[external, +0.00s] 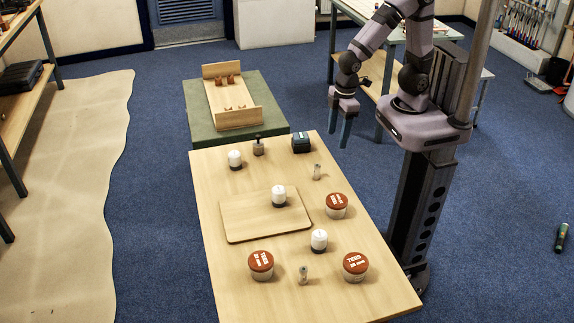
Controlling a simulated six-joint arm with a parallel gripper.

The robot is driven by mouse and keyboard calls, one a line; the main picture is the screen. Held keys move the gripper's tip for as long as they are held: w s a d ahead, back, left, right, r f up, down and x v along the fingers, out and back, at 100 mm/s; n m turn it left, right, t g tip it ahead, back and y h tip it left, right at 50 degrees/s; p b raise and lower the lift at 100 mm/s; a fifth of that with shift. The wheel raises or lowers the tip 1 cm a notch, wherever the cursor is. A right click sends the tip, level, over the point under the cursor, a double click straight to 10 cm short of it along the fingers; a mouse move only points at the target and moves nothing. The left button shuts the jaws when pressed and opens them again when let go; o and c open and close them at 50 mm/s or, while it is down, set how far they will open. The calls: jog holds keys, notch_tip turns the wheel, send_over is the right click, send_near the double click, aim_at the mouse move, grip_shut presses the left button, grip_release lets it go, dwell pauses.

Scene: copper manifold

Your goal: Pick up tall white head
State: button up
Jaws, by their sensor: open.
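Several pale heads stand upright on the wooden table (225,270). One white head (279,192) with a dark lower part stands on a thin wooden board (245,222) at the table's middle. A similar white head (319,237) stands to the right of the board, nearer the front. Another white head (235,157) stands at the back left. I cannot tell for sure which is the tall one. My gripper (339,138) is open and empty. It hangs fingers down at the table's back right, apart from all three heads.
Three red-lidded tubs (336,203), (261,263), (355,265) stand on the table. Small metal cylinders (317,172), (303,275), a dark-topped piece (258,147) and a dark box (301,143) stand there too. A wooden rack (235,117) sits behind on a green surface (200,128).

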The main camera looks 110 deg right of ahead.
jog(key=w+a+f+n+t+b, duration=0.2)
jog(key=w+a+f, duration=0.1)
jog(key=w+a, duration=0.9)
jog(key=n+t+y+b, duration=0.1)
jog(key=t+y+b, duration=0.1)
send_over(322, 232)
jog(key=s, duration=0.2)
jog(key=f, duration=0.2)
jog(key=shift+d+f, duration=0.4)
jog(key=shift+p+x, duration=1)
jog(key=shift+x, duration=2.65)
jog(key=shift+s, duration=0.2)
jog(key=c, duration=1.2)
